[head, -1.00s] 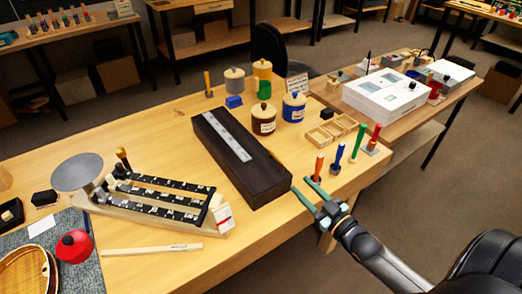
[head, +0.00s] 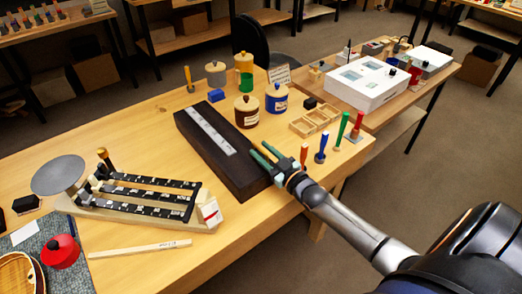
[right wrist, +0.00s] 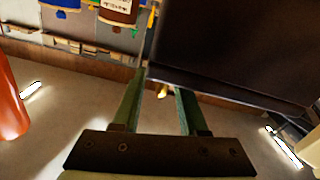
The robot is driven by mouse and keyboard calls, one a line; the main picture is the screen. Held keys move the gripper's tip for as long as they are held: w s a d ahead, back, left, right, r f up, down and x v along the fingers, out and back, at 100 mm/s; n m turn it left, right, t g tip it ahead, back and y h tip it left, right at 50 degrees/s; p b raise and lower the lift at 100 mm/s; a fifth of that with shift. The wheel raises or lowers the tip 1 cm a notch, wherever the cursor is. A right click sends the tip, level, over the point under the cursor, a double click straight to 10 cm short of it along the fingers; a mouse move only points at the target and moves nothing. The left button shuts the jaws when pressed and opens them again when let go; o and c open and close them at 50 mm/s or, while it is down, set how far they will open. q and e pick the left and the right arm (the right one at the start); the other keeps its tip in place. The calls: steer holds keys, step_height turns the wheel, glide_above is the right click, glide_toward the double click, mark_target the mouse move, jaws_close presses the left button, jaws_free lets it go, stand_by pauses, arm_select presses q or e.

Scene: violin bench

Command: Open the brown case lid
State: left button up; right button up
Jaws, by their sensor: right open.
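The brown case (head: 238,173) is a long, dark box lying diagonally on the bench, with a pale metallic strip (head: 210,132) along its top. Its lid looks shut. My right gripper (head: 258,148) is open, with its two green fingers at the right side of the case near its front end. In the right wrist view the case (right wrist: 240,50) fills the upper right, beyond the fingers (right wrist: 158,82). A small gold piece (right wrist: 162,91) shows between the fingers. Whether the fingers touch the case I cannot tell. My left gripper is not in view.
Orange (head: 304,155), blue (head: 320,148) and green (head: 342,128) handled tools stand right of the gripper. Brown (head: 247,111) and blue (head: 277,98) jars and a wooden divided tray (head: 315,121) are behind. A balance scale (head: 135,195) stands left of the case.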

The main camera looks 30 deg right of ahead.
steer(key=shift+w, duration=0.4)
jaws_close()
stand_by(1.3)
